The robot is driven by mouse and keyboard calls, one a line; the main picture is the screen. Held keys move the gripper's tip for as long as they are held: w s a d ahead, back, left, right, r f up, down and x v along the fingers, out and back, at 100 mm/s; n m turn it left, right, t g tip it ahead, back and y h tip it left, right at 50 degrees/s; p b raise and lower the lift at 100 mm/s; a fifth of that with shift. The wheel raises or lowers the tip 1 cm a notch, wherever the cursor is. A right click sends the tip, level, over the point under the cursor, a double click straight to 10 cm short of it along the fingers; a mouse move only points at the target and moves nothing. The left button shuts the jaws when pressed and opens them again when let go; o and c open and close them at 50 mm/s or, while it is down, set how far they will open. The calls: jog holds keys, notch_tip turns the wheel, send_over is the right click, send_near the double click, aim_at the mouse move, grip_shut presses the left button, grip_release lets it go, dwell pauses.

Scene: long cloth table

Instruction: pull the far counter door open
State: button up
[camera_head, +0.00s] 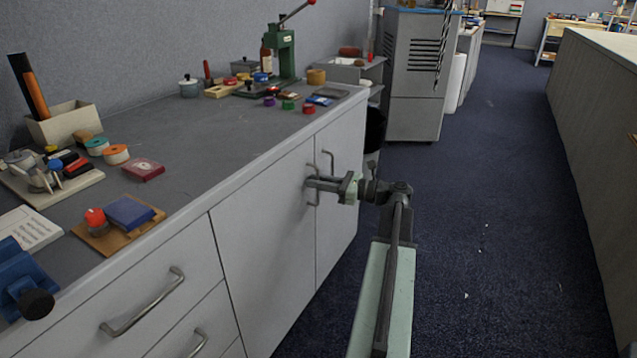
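The far counter door (341,205) is a narrow grey panel at the far end of the counter front. It looks closed, flush with its neighbour. Its upright metal handle (331,160) shows just above and behind my gripper. The nearer door (262,245) is also closed, with its own upright handle (311,169) near the seam between the doors. My gripper (312,184) reaches left to the handles, its fingertips overlapping the nearer handle in the picture. I cannot tell whether it touches either handle or whether the fingers are closed.
Drawers with bar handles (145,305) fill the near counter front. The countertop (190,150) carries tools, tins and boxes. A grey cabinet (415,80) stands beyond the counter. Open blue carpet (490,210) lies to the right, bounded by a long grey partition (595,130).

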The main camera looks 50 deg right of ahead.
grip_shut()
dwell(1.4)
